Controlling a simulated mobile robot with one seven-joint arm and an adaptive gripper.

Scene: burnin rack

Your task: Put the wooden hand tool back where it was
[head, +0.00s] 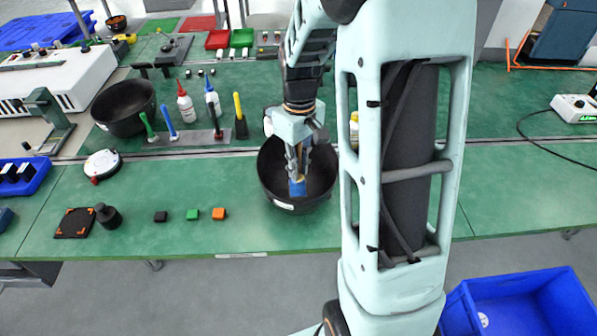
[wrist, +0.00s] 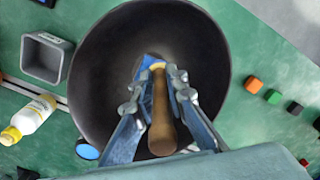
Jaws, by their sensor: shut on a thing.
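The wooden hand tool (wrist: 162,118) shows in the wrist view as a brown wooden handle with a pale collar and a blue far end. My gripper (wrist: 160,82) is shut on it, one finger on each side. The tool is over or inside a round black bowl (wrist: 95,60). In the head view my gripper (head: 298,160) points down into this bowl (head: 275,190), with the tool's blue end (head: 297,188) low inside the rim. I cannot tell whether that end touches the bowl's bottom.
A holder (head: 190,137) with several upright tools stands left of the bowl, near two bottles (head: 186,103). A second black bowl (head: 124,108) is farther left. Small black, green and orange cubes (head: 219,214) lie near the front edge. The bench right of my arm is mostly clear.

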